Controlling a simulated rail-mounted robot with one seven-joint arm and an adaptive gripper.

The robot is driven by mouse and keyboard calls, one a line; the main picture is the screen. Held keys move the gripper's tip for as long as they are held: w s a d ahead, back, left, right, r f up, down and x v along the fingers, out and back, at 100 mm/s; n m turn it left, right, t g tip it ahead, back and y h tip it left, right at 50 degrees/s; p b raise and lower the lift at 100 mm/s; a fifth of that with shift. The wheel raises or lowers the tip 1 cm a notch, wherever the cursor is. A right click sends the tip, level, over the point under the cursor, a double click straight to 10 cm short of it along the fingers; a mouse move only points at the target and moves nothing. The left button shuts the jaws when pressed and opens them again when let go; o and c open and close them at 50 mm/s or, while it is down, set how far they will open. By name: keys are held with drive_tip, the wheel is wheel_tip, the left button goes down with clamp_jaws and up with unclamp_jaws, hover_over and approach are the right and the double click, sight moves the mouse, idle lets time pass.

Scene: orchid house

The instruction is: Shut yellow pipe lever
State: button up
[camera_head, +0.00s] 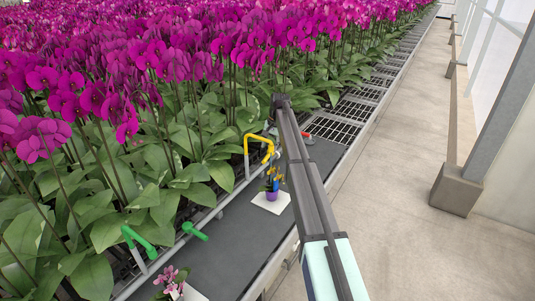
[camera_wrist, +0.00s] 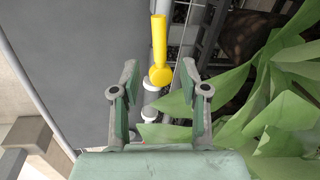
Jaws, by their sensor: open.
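The yellow pipe lever (camera_head: 258,138) stands at the edge of the dark bench in the head view, partly beside my arm. In the wrist view the yellow lever (camera_wrist: 159,40) is a straight bar with a rounded end, above light pipe fittings (camera_wrist: 150,98). My gripper (camera_wrist: 159,66) is open, with one finger on each side of the lever's rounded end in the picture. I see a gap on both sides and cannot tell the depth between them. In the head view my arm hides the gripper.
Green levers (camera_head: 194,231) stand nearer along the pipe. A purple pot (camera_head: 271,196) sits on a white card (camera_head: 282,205) on the bench. Orchid leaves (camera_wrist: 265,95) crowd the right of the wrist view. The dark bench top (camera_wrist: 90,45) is clear at left.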

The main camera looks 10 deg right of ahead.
sight(267, 156)
drive_tip(key=shift+w+a+f+p, duration=0.1)
drive_tip(key=shift+a+f+p, duration=0.05)
drive_tip(key=shift+f, duration=0.85)
drive_tip(key=shift+w+a+f+p, duration=0.1)
drive_tip(key=shift+a+f+p, duration=0.1)
drive_tip(key=shift+f, duration=0.75)
drive_tip(key=shift+w+a+f+p, duration=0.1)
drive_tip(key=shift+f+p, duration=0.05)
drive_tip(key=shift+f, duration=0.85)
clamp_jaws()
